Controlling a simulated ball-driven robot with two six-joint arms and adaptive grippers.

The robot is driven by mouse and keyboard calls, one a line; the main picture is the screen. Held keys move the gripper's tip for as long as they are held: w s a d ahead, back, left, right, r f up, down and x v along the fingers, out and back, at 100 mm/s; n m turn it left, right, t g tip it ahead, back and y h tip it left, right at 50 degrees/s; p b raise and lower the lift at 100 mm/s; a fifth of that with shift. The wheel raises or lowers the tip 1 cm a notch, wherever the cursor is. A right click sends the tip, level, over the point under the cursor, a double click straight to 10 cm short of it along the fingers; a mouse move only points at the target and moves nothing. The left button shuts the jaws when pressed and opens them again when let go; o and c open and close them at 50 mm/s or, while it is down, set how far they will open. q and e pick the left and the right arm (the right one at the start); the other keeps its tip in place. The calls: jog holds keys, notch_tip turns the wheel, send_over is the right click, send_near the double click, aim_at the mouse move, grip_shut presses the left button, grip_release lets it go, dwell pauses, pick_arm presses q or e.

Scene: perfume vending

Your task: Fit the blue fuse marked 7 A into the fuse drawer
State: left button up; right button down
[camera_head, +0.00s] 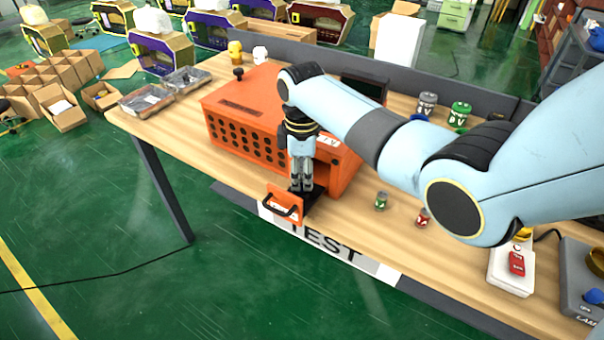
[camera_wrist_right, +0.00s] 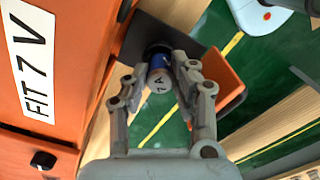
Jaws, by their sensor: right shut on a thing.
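My right gripper (camera_head: 302,188) points down over the open fuse drawer (camera_head: 282,207) at the front of the orange box (camera_head: 232,110). In the right wrist view my gripper (camera_wrist_right: 160,72) is shut on a small blue fuse (camera_wrist_right: 158,64) with a pale end; its mark ends in A, and the digit is hard to read. The drawer's dark tray (camera_wrist_right: 143,38) and orange front (camera_wrist_right: 228,80) lie behind the fuse there. Whether the fuse touches the tray I cannot tell. The left gripper is not in view.
A small green fuse (camera_head: 381,201) and a red fuse (camera_head: 423,218) stand on the table right of the drawer. A grey can (camera_head: 427,104) and a green can (camera_head: 460,114) stand farther back. A white device with a red switch (camera_head: 516,264) is at the right.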

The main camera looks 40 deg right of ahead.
aim_at(302, 175)
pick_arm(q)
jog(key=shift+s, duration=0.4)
pick_arm(e)
jog(key=shift+f, duration=0.1)
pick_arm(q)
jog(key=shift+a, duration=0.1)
pick_arm(e)
jog(key=shift+f, duration=0.1)
jog(key=shift+f, duration=0.15)
jog(key=c, duration=1.1)
grip_release()
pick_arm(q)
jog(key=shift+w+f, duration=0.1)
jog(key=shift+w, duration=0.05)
pick_arm(e)
notch_tip(302, 175, up, 12)
jog(key=shift+r, duration=0.25)
